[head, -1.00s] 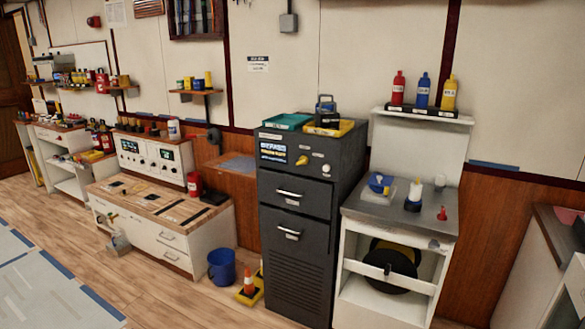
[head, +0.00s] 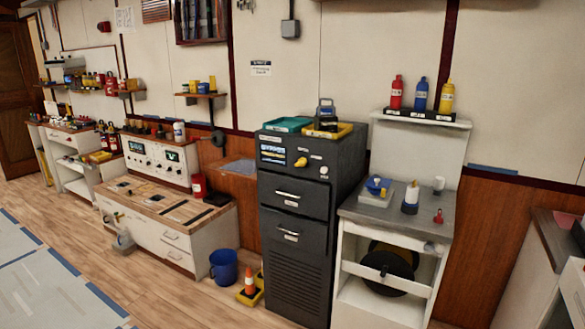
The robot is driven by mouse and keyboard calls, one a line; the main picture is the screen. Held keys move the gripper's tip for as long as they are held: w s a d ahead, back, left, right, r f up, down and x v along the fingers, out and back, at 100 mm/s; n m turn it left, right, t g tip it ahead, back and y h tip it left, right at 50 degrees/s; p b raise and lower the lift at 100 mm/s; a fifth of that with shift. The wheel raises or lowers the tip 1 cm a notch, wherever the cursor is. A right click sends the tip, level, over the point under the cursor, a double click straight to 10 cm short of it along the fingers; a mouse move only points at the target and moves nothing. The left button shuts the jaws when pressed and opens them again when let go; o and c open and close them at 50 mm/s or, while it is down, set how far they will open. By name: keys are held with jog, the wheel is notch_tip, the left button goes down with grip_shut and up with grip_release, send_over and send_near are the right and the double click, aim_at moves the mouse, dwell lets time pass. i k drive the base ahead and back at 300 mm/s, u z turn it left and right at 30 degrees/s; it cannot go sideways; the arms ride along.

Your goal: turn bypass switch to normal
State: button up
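The dark grey cabinet (head: 288,262) stands against the wall near the middle of the head view. Its top panel carries a lit label display (head: 272,153) at the left, whose text is too blurred to read now. A yellow rotary switch (head: 301,162) sits to the right of this display, and a small white knob (head: 324,171) is further right. The yellow switch looks tilted, but its exact setting is too small to tell. My gripper is not in view, and nothing is seen touching the switch.
A wooden-topped bench (head: 147,198) is at left. The floor (head: 165,300) in front at left is clear.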

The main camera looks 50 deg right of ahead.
aim_at(302, 162)
jog(key=z, duration=0.1)
jog(key=i, duration=0.95)
jog(key=u, duration=0.05)
